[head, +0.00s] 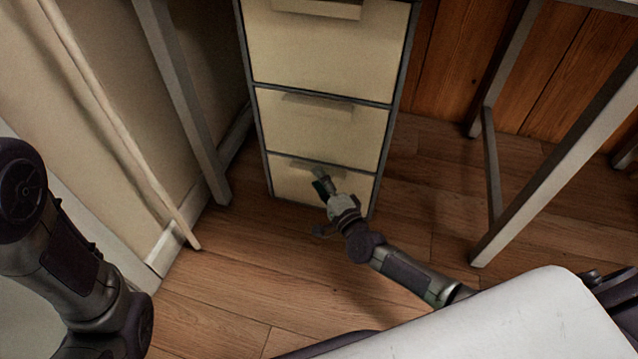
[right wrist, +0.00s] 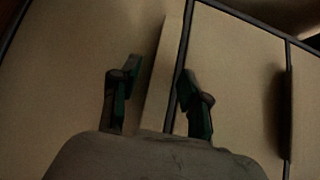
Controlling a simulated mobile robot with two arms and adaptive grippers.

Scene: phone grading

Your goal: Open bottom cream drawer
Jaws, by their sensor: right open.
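The bottom cream drawer (head: 288,186) is the lowest front of the dark-framed cabinet and looks shut, flush with the frame. Its handle (head: 299,163) is a cream lip along the top, partly covered by my right gripper (head: 321,180). In the right wrist view the two fingers of the right gripper (right wrist: 160,72) are apart. A cream handle strip (right wrist: 158,95) shows between them, beside a dark frame line; I cannot tell whether either finger touches it. My left arm is at the left edge of the head view, and its gripper is out of view.
The middle drawer (head: 322,128) and upper drawer (head: 325,50) above look shut. A grey table leg (head: 190,100) stands left of the cabinet, and a grey frame (head: 545,165) stands at the right. The wooden floor (head: 240,265) before the cabinet is clear.

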